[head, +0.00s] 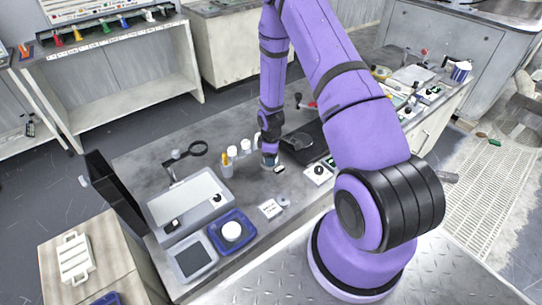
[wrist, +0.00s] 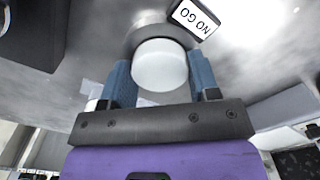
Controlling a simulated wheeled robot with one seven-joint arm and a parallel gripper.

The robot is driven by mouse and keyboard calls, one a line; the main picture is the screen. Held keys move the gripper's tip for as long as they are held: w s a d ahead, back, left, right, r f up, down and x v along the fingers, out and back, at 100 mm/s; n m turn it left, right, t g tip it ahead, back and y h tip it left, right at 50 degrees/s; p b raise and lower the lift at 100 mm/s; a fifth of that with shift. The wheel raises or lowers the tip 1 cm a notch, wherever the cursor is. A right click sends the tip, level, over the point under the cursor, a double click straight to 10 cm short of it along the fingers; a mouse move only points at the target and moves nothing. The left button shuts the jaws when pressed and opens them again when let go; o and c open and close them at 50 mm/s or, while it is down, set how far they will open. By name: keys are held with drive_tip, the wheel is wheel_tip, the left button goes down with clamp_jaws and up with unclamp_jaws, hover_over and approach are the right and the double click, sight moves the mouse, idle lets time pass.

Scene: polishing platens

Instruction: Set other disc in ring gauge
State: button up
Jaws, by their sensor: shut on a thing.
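My gripper (head: 269,161) is low over the bench in the head view. In the wrist view my gripper (wrist: 160,80) has its blue fingers shut on a white disc (wrist: 160,65). A grey ring (wrist: 150,32), which looks like the ring gauge, shows just beyond the disc. The disc covers much of the ring, so I cannot tell whether the disc is inside it or above it. In the head view my gripper hides the held disc.
A blue tray (head: 248,246) with a white round piece (head: 231,231) stands at the bench front. A grey instrument (head: 189,204), a yellow-tipped holder (head: 226,168) and white bottles (head: 245,145) stand left of my gripper.

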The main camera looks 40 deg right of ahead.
drive_tip(key=o, duration=1)
drive_tip(key=shift+o, duration=0.2)
drive_tip(key=shift+r, duration=0.1)
wheel_tip(320, 180, up, 11)
drive_tip(key=shift+f, duration=0.2)
idle(0.3)
